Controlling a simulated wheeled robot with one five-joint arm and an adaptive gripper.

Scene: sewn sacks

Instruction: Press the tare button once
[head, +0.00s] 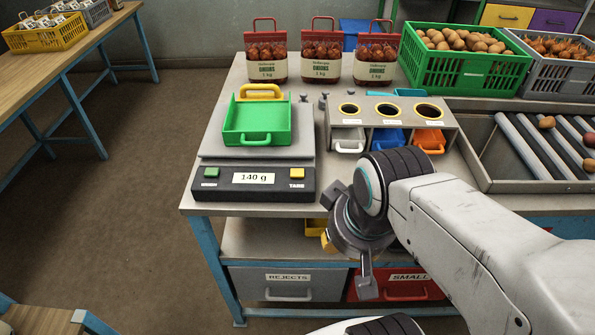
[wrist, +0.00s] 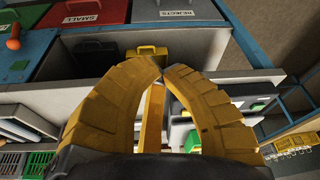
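The scale (head: 257,190) stands at the left of the workbench, its display reading 140 g. Its yellow button (head: 297,173), labelled TARE, is at the right of the front panel. A green button (head: 211,173) is at the left. A green tray (head: 257,138) sits on the scale plate. My gripper (head: 327,241) hangs in front of the bench's front edge, right of the TARE button and apart from it, partly hidden by my wrist. In the wrist view its yellow fingers (wrist: 163,72) come together at the tips, with nothing clearly held. The TARE button is not clear there.
A sorting box (head: 387,118) with three holes and small drawers stands right of the scale. Bagged onions (head: 320,62) stand behind. A roller tray (head: 530,150) is at right. Below are a REJECTS drawer (head: 288,284) and a red SMALL drawer (head: 405,287).

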